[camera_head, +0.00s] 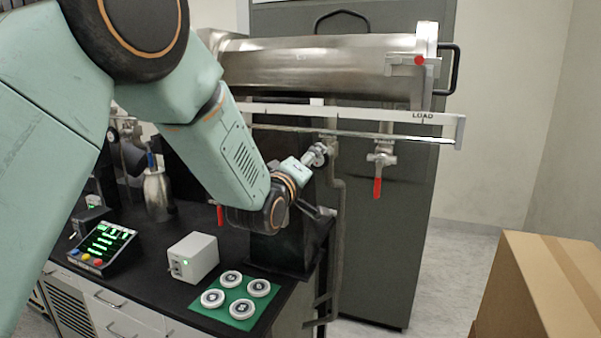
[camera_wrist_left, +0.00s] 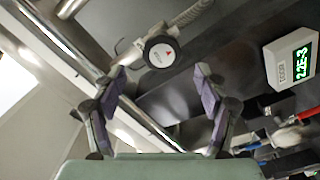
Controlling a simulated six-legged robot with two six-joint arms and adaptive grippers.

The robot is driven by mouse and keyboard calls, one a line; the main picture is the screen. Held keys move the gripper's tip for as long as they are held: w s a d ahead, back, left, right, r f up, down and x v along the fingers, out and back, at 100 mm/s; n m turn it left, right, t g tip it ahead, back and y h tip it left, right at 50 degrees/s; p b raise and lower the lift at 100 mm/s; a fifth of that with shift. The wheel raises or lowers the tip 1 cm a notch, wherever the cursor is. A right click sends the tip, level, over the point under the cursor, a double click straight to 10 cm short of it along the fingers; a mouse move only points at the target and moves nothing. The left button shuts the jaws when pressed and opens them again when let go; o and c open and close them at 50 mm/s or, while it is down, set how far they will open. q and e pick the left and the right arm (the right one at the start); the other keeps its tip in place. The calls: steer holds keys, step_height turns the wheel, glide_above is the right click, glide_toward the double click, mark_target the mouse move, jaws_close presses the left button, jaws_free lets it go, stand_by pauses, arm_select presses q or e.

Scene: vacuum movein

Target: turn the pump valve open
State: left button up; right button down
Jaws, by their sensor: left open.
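A round valve knob (camera_wrist_left: 160,52) with a dark rim, a white face and a small red triangle sits on a metal pipe fitting in the left wrist view. My left gripper (camera_wrist_left: 160,76) is open, its two purple-padded fingers apart, with the knob just beyond the gap between the fingertips. No contact shows. In the head view my left gripper (camera_head: 312,159) is small and partly hidden beside the pipework under the steel chamber. A red-handled valve (camera_head: 377,187) hangs below the chamber, to the right of the gripper. My right gripper is not in view.
The steel chamber (camera_head: 310,65) and the rail marked LOAD (camera_head: 440,117) lie above and behind the gripper. The black bench (camera_head: 150,275) holds a grey box (camera_head: 193,257) and a green mat (camera_head: 226,324) with round white discs. A gauge (camera_wrist_left: 272,66) reads 2.2E-3. A carton (camera_head: 515,290) stands right.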

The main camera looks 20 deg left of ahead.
arm_select(q)
steer(key=shift+s+a, duration=0.1)
steer(key=shift+s, duration=2.2)
steer(key=shift+w, duration=0.1)
